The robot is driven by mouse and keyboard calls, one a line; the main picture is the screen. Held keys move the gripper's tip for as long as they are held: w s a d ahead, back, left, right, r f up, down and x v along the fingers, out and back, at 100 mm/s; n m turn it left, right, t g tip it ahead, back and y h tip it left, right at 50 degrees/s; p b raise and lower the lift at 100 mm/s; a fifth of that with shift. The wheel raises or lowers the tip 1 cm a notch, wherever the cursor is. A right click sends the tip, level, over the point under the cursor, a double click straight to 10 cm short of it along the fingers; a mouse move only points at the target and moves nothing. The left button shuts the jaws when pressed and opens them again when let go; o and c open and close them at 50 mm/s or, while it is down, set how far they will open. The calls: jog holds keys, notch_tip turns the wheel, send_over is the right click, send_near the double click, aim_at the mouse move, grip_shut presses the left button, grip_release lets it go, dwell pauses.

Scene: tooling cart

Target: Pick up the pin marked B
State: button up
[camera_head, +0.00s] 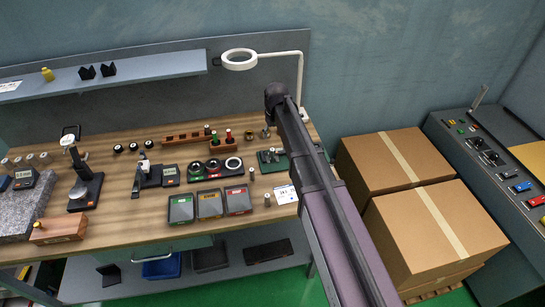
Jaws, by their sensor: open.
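No marking B is legible at this size, so I cannot tell which pin is B. Small light pins stand on the wooden bench: one upright pin (252,173) behind the trays, and another pin (267,200) beside a white label card (286,194). My arm rises from the lower right across the bench's right end. My gripper is not visible; the arm may hide it and part of the bench behind.
Three lidded trays with green, orange and red marks (210,204) sit at the bench front. A ring lamp (239,60) stands at the back. A dial stand (86,188) and granite block (28,205) are left. Cardboard boxes (435,235) stand right of the bench.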

aim_at(272, 149)
jog(key=shift+w+a+f+b, duration=0.1)
jog(key=shift+w+f+b, duration=0.05)
jog(key=shift+f+b, duration=1)
jog(key=shift+w+a+f+b, duration=0.1)
jog(key=shift+w+f+b, duration=0.05)
jog(key=shift+f+b, duration=1.05)
jog(key=shift+w+f+b, duration=0.15)
jog(key=shift+f+b, duration=0.85)
jog(key=shift+f, duration=0.3)
jog(key=shift+w+a+f+b, duration=0.1)
jog(key=shift+w+f+b, duration=0.15)
jog(key=shift+f+b, duration=1.05)
jog(key=shift+w+f+b, duration=0.2)
jog(key=shift+f+b, duration=1.05)
grip_shut()
